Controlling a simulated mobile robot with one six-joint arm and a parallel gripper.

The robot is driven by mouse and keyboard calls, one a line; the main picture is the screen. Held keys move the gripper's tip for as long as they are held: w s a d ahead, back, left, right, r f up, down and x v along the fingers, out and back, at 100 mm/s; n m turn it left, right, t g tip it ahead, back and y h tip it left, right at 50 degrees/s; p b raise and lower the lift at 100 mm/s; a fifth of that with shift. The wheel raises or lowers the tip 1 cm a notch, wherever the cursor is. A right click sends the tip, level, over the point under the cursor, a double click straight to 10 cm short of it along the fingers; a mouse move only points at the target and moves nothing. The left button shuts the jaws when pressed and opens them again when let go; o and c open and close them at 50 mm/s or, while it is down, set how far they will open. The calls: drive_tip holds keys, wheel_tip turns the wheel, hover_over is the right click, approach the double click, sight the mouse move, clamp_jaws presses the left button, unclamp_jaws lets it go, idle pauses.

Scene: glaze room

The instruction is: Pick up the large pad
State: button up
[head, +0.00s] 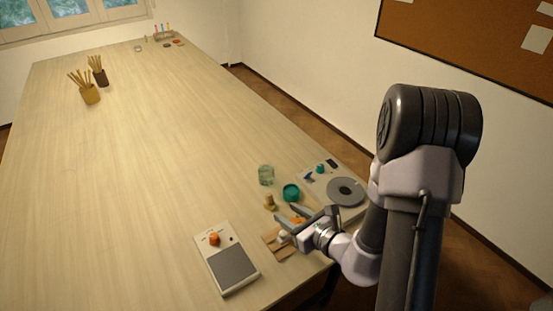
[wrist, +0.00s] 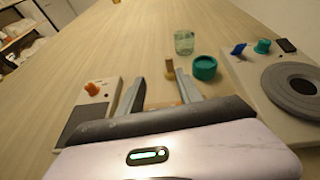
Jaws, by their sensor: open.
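I cannot make out which thing is the large pad. A wooden tray (head: 269,242) lies near the table's front right edge, partly hidden by my gripper (head: 289,216). A small white item (head: 284,236) and a small orange item (head: 297,220) show beside the fingers. In the wrist view my gripper (wrist: 158,88) has its two fingers apart, with nothing seen held between them. A strip of the tray (wrist: 160,106) shows between the fingers; the rest is hidden by my gripper's body.
A device with an orange knob and grey plate (head: 231,266) sits left of the gripper. A turntable device (head: 327,211) stands right. A teal jar (head: 291,193), glass (head: 266,175) and small tan piece (head: 270,202) stand behind. The table's middle is clear.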

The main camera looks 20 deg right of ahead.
sight(271, 199)
drive_tip(key=shift+w+d+f+m+h, duration=0.3)
drive_tip(key=shift+w+d+f, duration=0.1)
drive_tip(key=shift+f, duration=0.15)
drive_tip(key=shift+w+d+f+m+h, duration=0.3)
drive_tip(key=shift+w+f, duration=0.1)
drive_tip(key=shift+f, duration=0.15)
drive_tip(key=b+x, duration=0.1)
drive_tip(key=x, duration=0.8)
drive_tip(key=shift+s+a+b, duration=0.1)
drive_tip(key=shift+a+b, duration=0.05)
drive_tip(key=shift+b, duration=0.15)
drive_tip(key=x, duration=0.4)
drive_tip(key=r+b+x, duration=0.1)
drive_tip(key=x, duration=0.1)
drive_tip(key=shift+w+a+f, duration=0.1)
drive_tip(key=shift+w+a, duration=0.1)
drive_tip(key=shift+a, duration=0.05)
clamp_jaws()
